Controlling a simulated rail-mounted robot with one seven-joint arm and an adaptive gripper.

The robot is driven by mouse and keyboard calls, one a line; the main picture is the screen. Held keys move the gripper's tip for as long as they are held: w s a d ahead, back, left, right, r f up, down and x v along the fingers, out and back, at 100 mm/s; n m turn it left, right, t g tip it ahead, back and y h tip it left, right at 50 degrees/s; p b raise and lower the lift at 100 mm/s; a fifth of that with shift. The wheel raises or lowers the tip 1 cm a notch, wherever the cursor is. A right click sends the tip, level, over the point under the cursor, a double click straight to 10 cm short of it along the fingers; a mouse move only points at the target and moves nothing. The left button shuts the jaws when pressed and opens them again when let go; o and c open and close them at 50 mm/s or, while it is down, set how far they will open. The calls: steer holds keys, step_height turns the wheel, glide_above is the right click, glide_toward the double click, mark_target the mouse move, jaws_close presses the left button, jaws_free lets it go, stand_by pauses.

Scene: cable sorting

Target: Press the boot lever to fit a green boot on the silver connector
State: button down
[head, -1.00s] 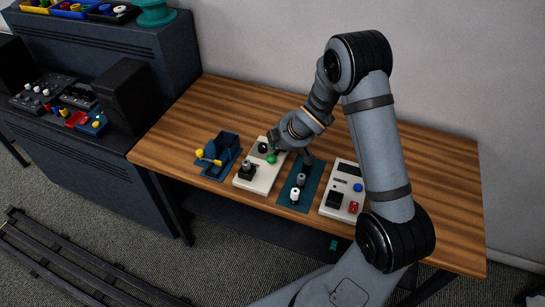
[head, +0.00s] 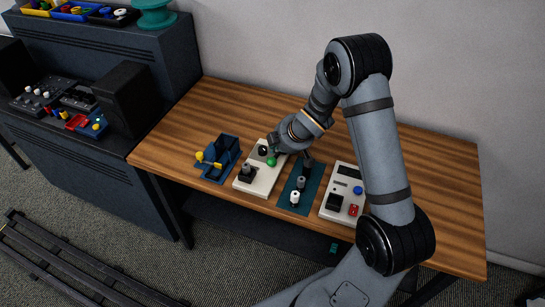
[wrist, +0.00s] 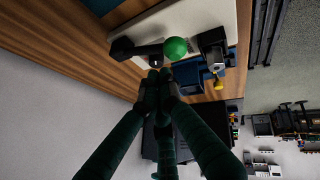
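The boot lever seems to be the arm with the green ball (head: 271,161) on the white board (head: 262,183). In the wrist view the green ball (wrist: 175,48) sits beside a black bar (wrist: 145,50). My gripper (head: 275,150) is at the ball's far side, low over the board. In the wrist view my gripper's fingertips (wrist: 158,77) are together, just short of the ball and bar; whether they touch is unclear. Nothing shows between them. A black block (head: 246,169) stands at the board's near end; its grey piece (wrist: 216,62) may be the silver connector. No green boot can be made out.
A blue fixture (head: 218,158) with yellow parts stands left of the board. The table's left back (head: 215,100) is clear.

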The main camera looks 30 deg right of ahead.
mark_target(274, 158)
steer(key=shift+f, duration=0.1)
stand_by(0.3)
steer(key=shift+a+f+b, duration=0.1)
steer(key=shift+f+b, duration=0.25)
steer(key=shift+b, duration=0.3)
steer(key=shift+s+a+f+b, duration=0.15)
steer(key=shift+f+b, duration=0.45)
steer(key=shift+b, duration=0.2)
steer(key=shift+s+a+f+b, duration=0.15)
steer(key=shift+f+b, duration=0.4)
steer(key=shift+b, duration=0.3)
steer(key=shift+s+a+f+b, duration=0.15)
steer(key=shift+f+b, duration=0.45)
steer(key=shift+b, duration=0.2)
stand_by(1.7)
steer(key=shift+r, duration=0.15)
stand_by(0.5)
steer(key=shift+w+d+r+p, duration=0.15)
steer(key=shift+d+r+p, duration=0.05)
steer(key=shift+r+p, duration=0.6)
steer(key=shift+w+d+r+p, duration=0.2)
steer(key=shift+r+p, duration=0.35)
steer(key=shift+p, duration=0.35)
steer(key=shift+w+d+r+p, duration=0.15)
steer(key=shift+r+p, duration=0.55)
steer(key=shift+p, duration=0.15)
steer(key=shift+r, duration=0.1)
